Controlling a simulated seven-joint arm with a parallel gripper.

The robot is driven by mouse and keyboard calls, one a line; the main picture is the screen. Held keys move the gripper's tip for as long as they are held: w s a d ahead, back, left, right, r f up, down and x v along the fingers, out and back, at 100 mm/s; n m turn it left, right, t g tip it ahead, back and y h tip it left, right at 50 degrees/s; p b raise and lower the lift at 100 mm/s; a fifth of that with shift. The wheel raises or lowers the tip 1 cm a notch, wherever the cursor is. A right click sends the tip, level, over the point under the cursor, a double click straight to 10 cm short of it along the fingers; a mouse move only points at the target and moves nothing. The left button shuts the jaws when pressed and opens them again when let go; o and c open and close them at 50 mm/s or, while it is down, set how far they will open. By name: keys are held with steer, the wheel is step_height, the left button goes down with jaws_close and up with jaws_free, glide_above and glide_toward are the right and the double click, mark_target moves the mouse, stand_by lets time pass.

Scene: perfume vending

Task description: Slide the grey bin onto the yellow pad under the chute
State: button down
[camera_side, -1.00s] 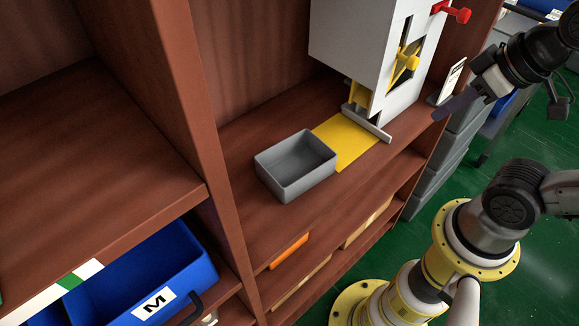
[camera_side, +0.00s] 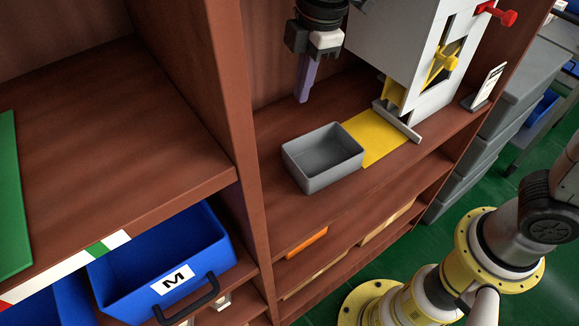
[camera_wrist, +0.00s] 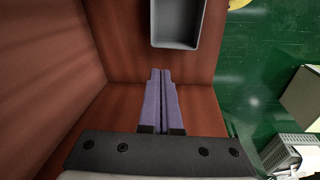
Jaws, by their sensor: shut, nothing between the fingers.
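The grey bin (camera_side: 322,158) is an open, empty tray on the brown shelf, left of the yellow pad (camera_side: 376,137). Its right end meets or slightly covers the pad's left edge. The white dispenser (camera_side: 398,50) stands behind and right, with a yellow chute (camera_side: 394,92) above the pad's far end. My gripper (camera_side: 303,98), with purple fingers, is shut and empty, pointing down above the shelf behind the bin's left part, not touching it. In the wrist view the closed fingers (camera_wrist: 161,75) point toward the bin (camera_wrist: 178,24), which is cut off by the top edge.
A tall shelf divider (camera_side: 230,110) stands left of the bin. A grey bar (camera_side: 398,122) lies across the pad below the chute. A small white sign (camera_side: 486,85) stands right of the dispenser. Blue drawers (camera_side: 165,262) are lower left. The shelf's front edge is open.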

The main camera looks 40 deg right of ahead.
steer(key=s+a+f+n+g, duration=0.2)
steer(key=a+f, duration=0.6)
steer(key=f, duration=0.1)
steer(key=shift+h, duration=0.4)
steer(key=f, duration=0.9)
steer(key=shift+w+d+f, duration=0.2)
steer(key=shift+d, duration=0.15)
steer(key=shift+d+r, duration=0.1)
steer(key=shift+d, duration=1.75)
steer(key=shift+w, duration=0.1)
glide_above(343, 151)
steer(key=shift+d, duration=0.15)
